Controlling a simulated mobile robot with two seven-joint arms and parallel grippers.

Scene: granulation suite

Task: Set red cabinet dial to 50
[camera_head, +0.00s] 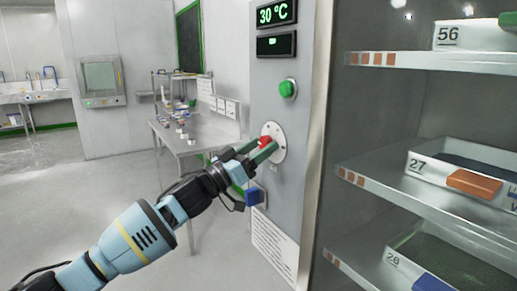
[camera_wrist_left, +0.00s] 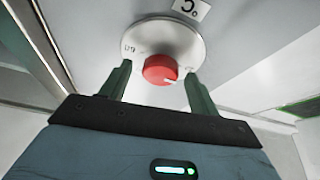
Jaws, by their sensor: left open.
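The red dial (camera_head: 265,141) sits on a round pale plate (camera_head: 279,150) on the grey cabinet panel. In the left wrist view the red dial (camera_wrist_left: 160,69) has a light pointer mark, and the plate (camera_wrist_left: 187,39) carries a number that looks like 60, seen upside down. My left gripper (camera_head: 262,149) is open, with its green fingers on either side of the dial. In the left wrist view the gripper (camera_wrist_left: 158,84) shows a gap between each finger and the knob. A display (camera_head: 276,13) above reads 30 °C. My right gripper is not in view.
A green button (camera_head: 288,88) is above the dial and a blue part (camera_head: 254,196) below it. Shelves (camera_head: 420,190) with labelled trays stand close on the right. A steel table (camera_head: 190,140) with small items is behind my arm. Open floor lies to the left.

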